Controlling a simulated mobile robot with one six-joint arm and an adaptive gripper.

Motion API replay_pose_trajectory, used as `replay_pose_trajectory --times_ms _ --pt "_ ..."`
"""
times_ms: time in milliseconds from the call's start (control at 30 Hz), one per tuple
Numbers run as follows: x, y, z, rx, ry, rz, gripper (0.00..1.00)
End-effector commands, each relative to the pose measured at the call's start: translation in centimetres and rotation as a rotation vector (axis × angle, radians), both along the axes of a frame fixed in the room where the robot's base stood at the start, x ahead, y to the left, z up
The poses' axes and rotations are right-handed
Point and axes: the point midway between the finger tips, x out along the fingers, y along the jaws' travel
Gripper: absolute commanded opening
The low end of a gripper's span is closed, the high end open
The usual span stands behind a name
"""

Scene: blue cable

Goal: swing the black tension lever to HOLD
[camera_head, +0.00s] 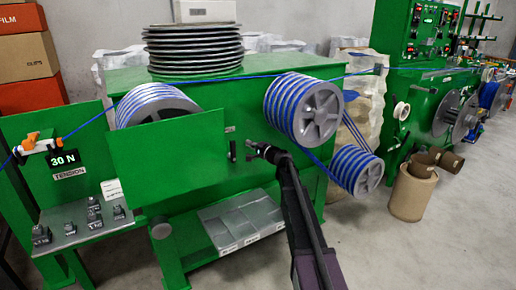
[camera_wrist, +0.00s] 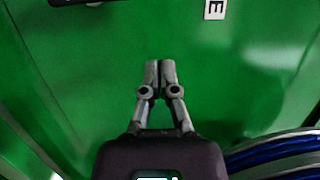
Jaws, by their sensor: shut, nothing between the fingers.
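A small black upright part, seemingly the tension lever (camera_head: 233,151), is on the front of the green machine, just left of my gripper. In the wrist view a black bar (camera_wrist: 85,3) crosses the top left edge, probably the same lever; most of it is cut off. My gripper (camera_head: 250,146) is in front of the green panel, to the right of the lever. In the wrist view its two fingers (camera_wrist: 160,64) are together and empty, apart from the bar.
Blue cable winds over a large grey pulley (camera_head: 318,112) and a lower pulley (camera_head: 357,170), close right of my gripper. A green cover plate (camera_head: 167,153) stands to the left. A grey tray (camera_head: 241,219) lies below. Floor at the lower right is clear.

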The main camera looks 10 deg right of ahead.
Motion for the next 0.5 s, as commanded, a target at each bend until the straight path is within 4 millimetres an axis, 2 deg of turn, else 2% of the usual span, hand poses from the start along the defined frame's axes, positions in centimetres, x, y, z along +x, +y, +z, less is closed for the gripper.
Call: replay_pose_trajectory --times_ms 33,100,233,500 --pt "0.9 0.4 0.0 0.0 0.0 0.001 0.0" --pt "-0.1 1.5 0.0 0.0 0.0 0.001 0.0" --pt "-0.5 2.9 0.0 0.0 0.0 0.001 0.0" --pt "-0.8 4.1 0.0 0.0 0.0 0.0 0.0"
